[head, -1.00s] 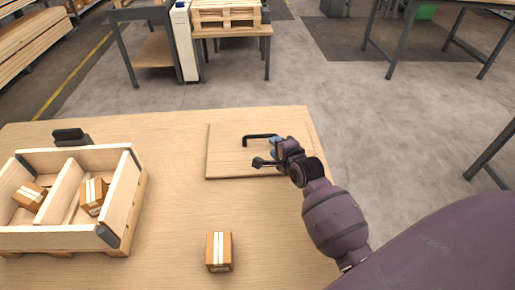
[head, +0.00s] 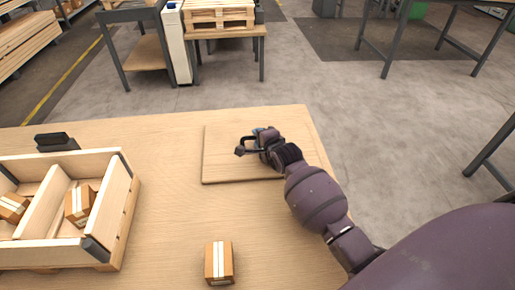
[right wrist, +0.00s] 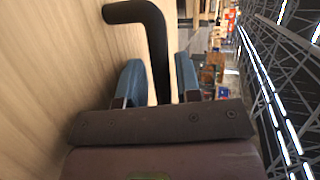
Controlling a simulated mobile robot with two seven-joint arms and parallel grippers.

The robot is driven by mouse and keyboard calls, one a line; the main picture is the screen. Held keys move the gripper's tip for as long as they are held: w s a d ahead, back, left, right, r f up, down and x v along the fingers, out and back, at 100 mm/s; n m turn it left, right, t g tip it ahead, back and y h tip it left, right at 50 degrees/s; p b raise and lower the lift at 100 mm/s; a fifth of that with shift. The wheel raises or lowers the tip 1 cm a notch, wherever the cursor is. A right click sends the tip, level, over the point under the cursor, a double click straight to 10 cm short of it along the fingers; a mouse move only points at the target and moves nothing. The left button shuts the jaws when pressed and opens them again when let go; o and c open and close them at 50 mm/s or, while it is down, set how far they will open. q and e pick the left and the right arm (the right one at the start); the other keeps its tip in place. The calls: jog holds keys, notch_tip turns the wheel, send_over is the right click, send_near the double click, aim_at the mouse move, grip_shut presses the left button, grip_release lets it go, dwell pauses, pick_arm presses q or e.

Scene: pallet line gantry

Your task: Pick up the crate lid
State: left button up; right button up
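The crate lid (head: 222,168) is a flat wooden board lying on the table, with a black bar handle on top. In the right wrist view the bent handle (right wrist: 153,25) runs down between the two blue fingertips of my right gripper (right wrist: 159,78). The fingers are apart, with a gap on both sides of the handle. In the head view my right gripper (head: 251,141) is over the lid and hides most of the handle. The open wooden crate (head: 122,205) stands at the left, with small cartons in its compartments. My left gripper is not in view.
A small carton (head: 219,263) stands near the table's front, below the lid. A black object (head: 56,141) sits behind the crate. The wooden table (head: 170,225) is bare between crate and lid. Its right edge lies close to the lid.

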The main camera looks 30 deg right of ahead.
jog(key=shift+w, duration=0.1)
jog(key=shift+r, duration=0.1)
grip_shut()
